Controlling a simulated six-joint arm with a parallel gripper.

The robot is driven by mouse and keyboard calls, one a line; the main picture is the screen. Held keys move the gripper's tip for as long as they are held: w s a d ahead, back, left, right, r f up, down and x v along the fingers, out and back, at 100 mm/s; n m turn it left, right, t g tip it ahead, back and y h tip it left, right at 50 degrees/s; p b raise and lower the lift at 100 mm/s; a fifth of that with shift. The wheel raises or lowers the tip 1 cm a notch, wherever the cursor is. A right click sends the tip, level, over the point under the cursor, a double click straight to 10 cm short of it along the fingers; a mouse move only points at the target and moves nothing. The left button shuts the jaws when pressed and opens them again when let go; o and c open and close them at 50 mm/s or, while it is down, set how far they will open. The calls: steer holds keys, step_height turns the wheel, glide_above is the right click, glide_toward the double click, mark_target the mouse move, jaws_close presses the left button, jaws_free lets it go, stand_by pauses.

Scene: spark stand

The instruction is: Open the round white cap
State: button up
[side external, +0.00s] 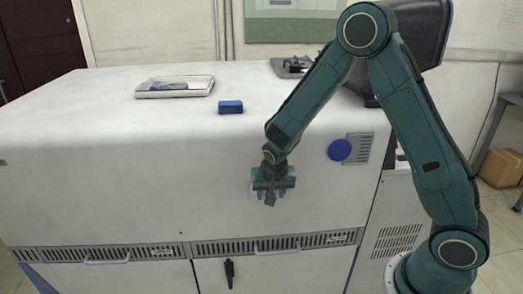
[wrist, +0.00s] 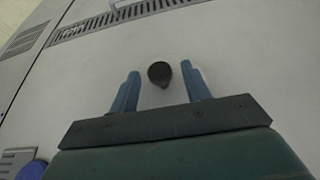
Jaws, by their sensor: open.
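I make out no round white cap in either view. In the wrist view a dark round knob (wrist: 160,73), with a small tip pointing down in the picture, stands out from the white front panel of the machine. My gripper (wrist: 164,85) is open, its two blue fingers on either side of the knob, with gaps visible on both sides. In the side view my gripper (side external: 271,192) is in front of the panel, and a dark part shows between its fingers. I cannot tell how far the fingertips are from the panel.
A blue disc (side external: 340,150) sits beside a grey vented plate (side external: 359,148), right of my gripper. Vent strips (side external: 275,244) and a dark handle (side external: 229,272) lie below. A tray (side external: 175,87) and a blue block (side external: 230,107) rest on the machine top (side external: 100,110).

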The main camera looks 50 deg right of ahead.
steer(key=shift+f, duration=0.1)
steer(key=shift+c, duration=0.5)
jaws_close()
steer(key=s+a, duration=1.4)
steer(key=shift+s+a, duration=0.35)
steer(key=shift+s, duration=0.05)
steer(key=shift+o, duration=0.5)
jaws_free()
steer(key=shift+a+r, duration=0.1)
steer(key=shift+r, duration=0.1)
